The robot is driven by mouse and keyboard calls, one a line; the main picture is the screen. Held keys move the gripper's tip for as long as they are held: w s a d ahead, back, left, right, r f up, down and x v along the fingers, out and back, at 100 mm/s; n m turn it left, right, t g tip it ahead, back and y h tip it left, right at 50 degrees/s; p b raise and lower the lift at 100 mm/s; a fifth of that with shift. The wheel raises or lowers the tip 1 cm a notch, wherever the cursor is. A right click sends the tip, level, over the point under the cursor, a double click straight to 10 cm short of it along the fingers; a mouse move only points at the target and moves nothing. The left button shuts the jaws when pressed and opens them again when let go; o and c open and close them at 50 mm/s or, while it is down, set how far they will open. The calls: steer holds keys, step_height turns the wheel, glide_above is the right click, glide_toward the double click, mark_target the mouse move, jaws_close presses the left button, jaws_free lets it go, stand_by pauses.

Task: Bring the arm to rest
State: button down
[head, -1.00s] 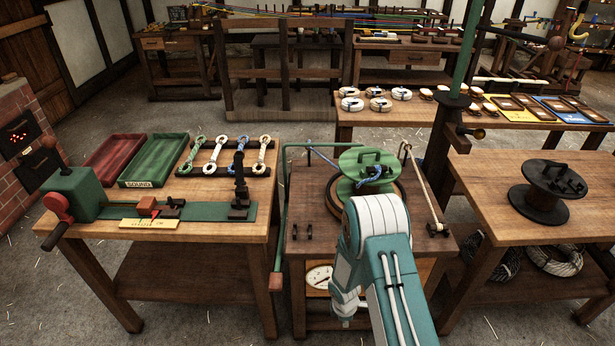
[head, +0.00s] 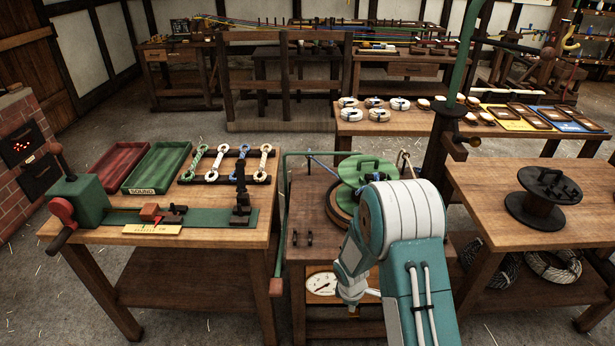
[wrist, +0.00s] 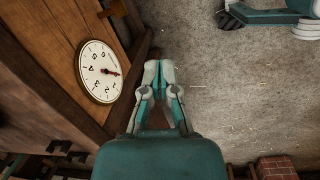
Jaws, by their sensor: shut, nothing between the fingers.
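My arm shows in the head view as a teal and white limb at the lower middle, in front of the middle bench. My gripper (wrist: 159,75) shows in the wrist view with its two fingertips together and nothing between them. It points past the wooden bench side with the white dial (wrist: 99,72), over the grey floor. The same dial (head: 321,284) shows in the head view on the bench front, left of my arm. In the head view the fingertips cannot be made out clearly.
The middle bench carries a green reel (head: 367,172), partly hidden by my arm. The left bench (head: 205,232) holds a red tray (head: 121,165), a green tray (head: 157,168) and a rack of rope pieces. A black spool (head: 545,200) stands on the right bench. Coils lie beneath it.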

steer(key=s+d+r+m+t, duration=0.1)
steer(key=s+r+m, duration=0.25)
steer(key=r, duration=0.95)
steer(key=s+d+r+m+t, duration=0.15)
steer(key=r+m, duration=0.25)
steer(key=r, duration=0.9)
steer(key=s+r+m+t, duration=0.1)
steer(key=s+r+m, duration=0.2)
steer(key=s+r, duration=0.3)
steer(key=s+r+m+t+y, duration=0.1)
steer(key=s+r+m, duration=0.3)
steer(key=s, duration=0.9)
step_height(320, 180, up, 3)
steer(key=shift+d+r, duration=0.15)
steer(key=shift+r, duration=0.05)
steer(key=shift+m, duration=0.25)
